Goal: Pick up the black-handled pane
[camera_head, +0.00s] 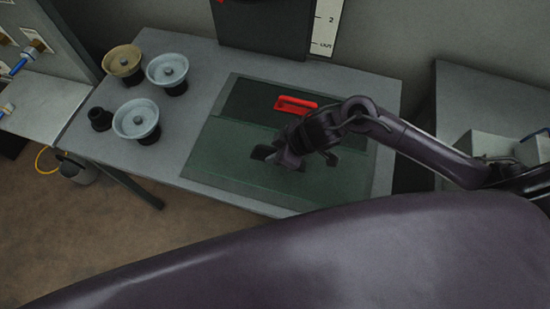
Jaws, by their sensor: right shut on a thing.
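A dark green, glassy pane (222,150) lies at the front of the grey table, its near edge close to the table's front edge. My right gripper (290,160) reaches in from the right and points down at the pane. It is shut on the pane's black handle, which is mostly hidden by the dark fingers and hard to tell from them. I cannot tell whether the pane is lifted off the table. My left gripper is out of view.
A red handle (296,104) stands on a darker pane (245,103) just behind. Three round suction-cup-like pieces, one tan (122,61) and two pale blue (136,119), stand at the left with a small black piece (100,118). A black panel (262,25) rises at the back.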

